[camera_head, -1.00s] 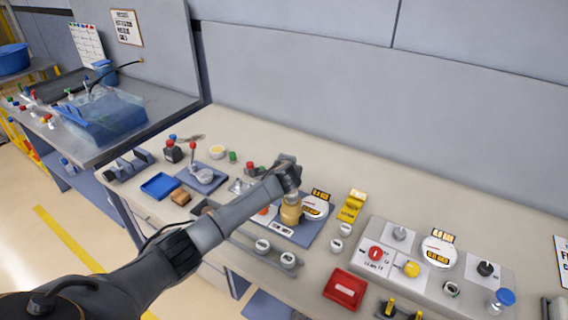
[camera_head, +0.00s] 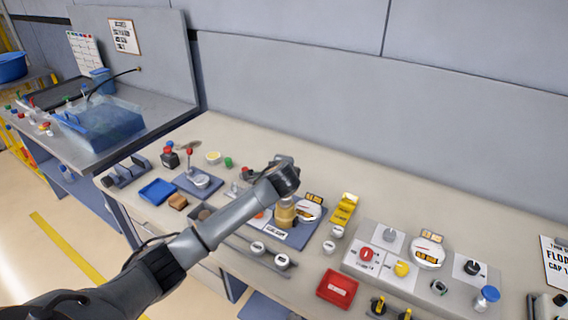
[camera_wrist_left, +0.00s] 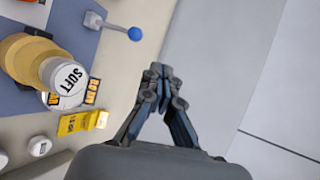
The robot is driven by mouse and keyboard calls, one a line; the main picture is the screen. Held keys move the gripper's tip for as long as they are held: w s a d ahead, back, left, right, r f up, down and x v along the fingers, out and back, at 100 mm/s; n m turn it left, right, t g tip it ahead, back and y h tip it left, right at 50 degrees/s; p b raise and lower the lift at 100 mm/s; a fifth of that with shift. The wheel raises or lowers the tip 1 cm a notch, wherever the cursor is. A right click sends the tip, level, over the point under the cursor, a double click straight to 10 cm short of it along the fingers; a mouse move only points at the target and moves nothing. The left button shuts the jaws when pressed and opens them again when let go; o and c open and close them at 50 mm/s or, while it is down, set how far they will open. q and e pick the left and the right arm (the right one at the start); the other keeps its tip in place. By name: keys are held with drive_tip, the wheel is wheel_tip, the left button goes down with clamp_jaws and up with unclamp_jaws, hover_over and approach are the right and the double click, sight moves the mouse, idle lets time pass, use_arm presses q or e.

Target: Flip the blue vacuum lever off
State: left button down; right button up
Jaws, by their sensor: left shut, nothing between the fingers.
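The blue vacuum lever shows in the left wrist view as a blue ball knob (camera_wrist_left: 135,34) on a thin grey rod. Its small grey base (camera_wrist_left: 94,20) sits at the edge of a blue-grey mat (camera_wrist_left: 84,44). My left gripper (camera_wrist_left: 160,72) is shut and empty, apart from the knob and below it in that picture. In the head view my left gripper (camera_head: 281,161) is over the bench behind a brass-coloured cylinder (camera_head: 286,213), and I cannot make out the blue lever there. My right gripper is in neither view.
A round gauge (camera_head: 309,210) stands beside the brass cylinder, with a yellow block (camera_head: 344,208) to its right. A grey panel (camera_head: 455,284) with knobs lies further right. The wall (camera_head: 400,120) rises behind the bench. A red tray (camera_head: 337,289) lies in front.

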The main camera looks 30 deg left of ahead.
use_arm(q)
drive_tip(key=s+d+r, duration=0.2)
drive_tip(key=r, duration=0.1)
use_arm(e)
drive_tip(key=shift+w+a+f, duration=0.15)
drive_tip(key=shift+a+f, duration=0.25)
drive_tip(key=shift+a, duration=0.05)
use_arm(q)
drive_tip(key=shift+s+r, duration=0.1)
